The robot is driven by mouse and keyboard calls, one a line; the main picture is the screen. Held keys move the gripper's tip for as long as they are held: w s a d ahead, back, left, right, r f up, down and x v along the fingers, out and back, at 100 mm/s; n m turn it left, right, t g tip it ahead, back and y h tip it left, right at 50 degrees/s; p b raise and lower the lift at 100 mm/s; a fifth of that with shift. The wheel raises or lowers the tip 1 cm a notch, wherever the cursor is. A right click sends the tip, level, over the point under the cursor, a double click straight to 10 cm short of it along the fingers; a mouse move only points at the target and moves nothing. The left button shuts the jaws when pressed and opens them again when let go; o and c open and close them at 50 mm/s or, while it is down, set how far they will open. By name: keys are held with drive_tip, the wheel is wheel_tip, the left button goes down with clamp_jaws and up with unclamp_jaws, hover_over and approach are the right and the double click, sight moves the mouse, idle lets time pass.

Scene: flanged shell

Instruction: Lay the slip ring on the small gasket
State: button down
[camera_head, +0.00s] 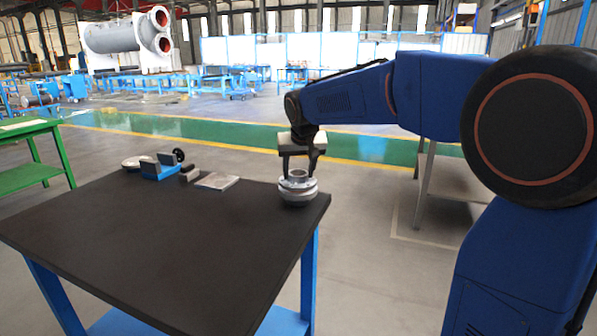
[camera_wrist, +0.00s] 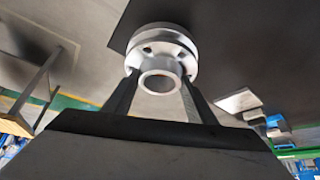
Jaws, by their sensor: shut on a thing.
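My gripper (camera_head: 298,165) points down over the table's right corner. I cannot make out the small gasket for certain; the ring and fingers hide the flange's middle.
The dark table top (camera_head: 160,240) is clear across its front and middle. At the back lie a flat grey plate (camera_head: 217,181), a blue block-like holder (camera_head: 158,170) and a pale disc (camera_head: 135,162). The flanged body stands close to the right edge.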

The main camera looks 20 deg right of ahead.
idle(0.3)
drive_tip(key=c, duration=0.8)
unclamp_jaws()
drive_tip(key=shift+o, duration=0.2)
drive_tip(key=v, duration=1.2)
drive_tip(key=s+d+f, duration=0.2)
drive_tip(key=s+f, duration=0.5)
drive_tip(key=s, duration=0.5)
drive_tip(key=s+d+f, duration=0.3)
drive_tip(key=s+f, duration=0.5)
drive_tip(key=s, duration=0.4)
drive_tip(key=s+d+f+n+g, duration=0.1)
drive_tip(key=s+d+f, duration=0.1)
drive_tip(key=s+f, duration=0.6)
drive_tip(key=s, duration=0.4)
drive_tip(key=shift+s+d+y, duration=0.25)
drive_tip(key=shift+d+y, duration=0.05)
drive_tip(key=shift+d, duration=0.05)
